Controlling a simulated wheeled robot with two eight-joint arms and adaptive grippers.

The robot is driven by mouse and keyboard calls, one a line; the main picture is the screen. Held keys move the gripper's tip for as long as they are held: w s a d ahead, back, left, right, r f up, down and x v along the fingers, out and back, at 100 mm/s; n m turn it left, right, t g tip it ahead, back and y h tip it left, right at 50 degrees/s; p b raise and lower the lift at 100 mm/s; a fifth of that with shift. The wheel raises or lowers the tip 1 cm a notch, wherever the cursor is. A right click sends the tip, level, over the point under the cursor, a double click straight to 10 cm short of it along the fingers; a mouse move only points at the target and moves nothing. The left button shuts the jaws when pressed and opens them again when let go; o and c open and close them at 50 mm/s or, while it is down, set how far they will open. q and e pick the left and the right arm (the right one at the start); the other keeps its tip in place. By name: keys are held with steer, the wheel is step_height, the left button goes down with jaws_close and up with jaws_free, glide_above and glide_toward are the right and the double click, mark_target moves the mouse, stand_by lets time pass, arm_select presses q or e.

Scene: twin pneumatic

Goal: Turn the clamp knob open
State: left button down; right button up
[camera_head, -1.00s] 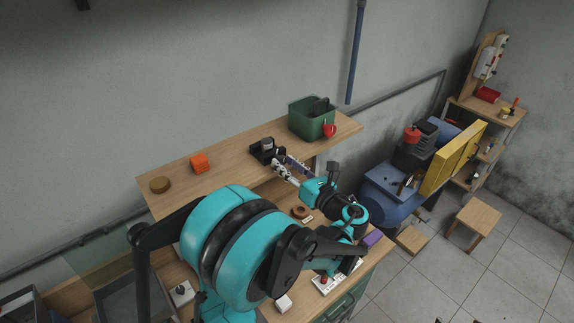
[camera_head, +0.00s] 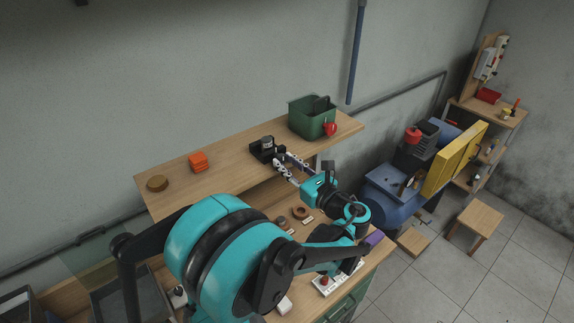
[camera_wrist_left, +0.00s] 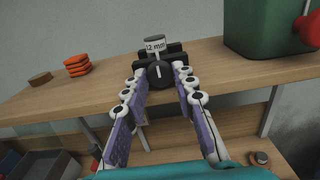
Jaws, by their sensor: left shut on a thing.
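A black clamp (camera_head: 259,153) stands on the wooden wall shelf. The left wrist view shows its round black knob (camera_wrist_left: 159,74) facing me, with a white pointer line roughly upright. A grey cylinder marked "12 mm" (camera_wrist_left: 155,44) sits in the clamp above the knob. My left gripper (camera_head: 279,158) reaches up to the shelf's front edge. In the left wrist view its fingers (camera_wrist_left: 159,72) sit on the left and right of the knob, shut on it. My right gripper is not in view.
On the shelf (camera_head: 222,155), an orange stack (camera_head: 198,162) and a brown disc (camera_head: 157,183) lie left of the clamp. A green bin (camera_head: 309,120) with a red item (camera_head: 330,128) stands to the right. A workbench with small items lies below.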

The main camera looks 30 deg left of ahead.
arm_select(q)
steer(key=c, duration=1.5)
jaws_free()
steer(key=shift+d, duration=0.1)
steer(key=v, duration=1.2)
steer(key=shift+f, duration=0.15)
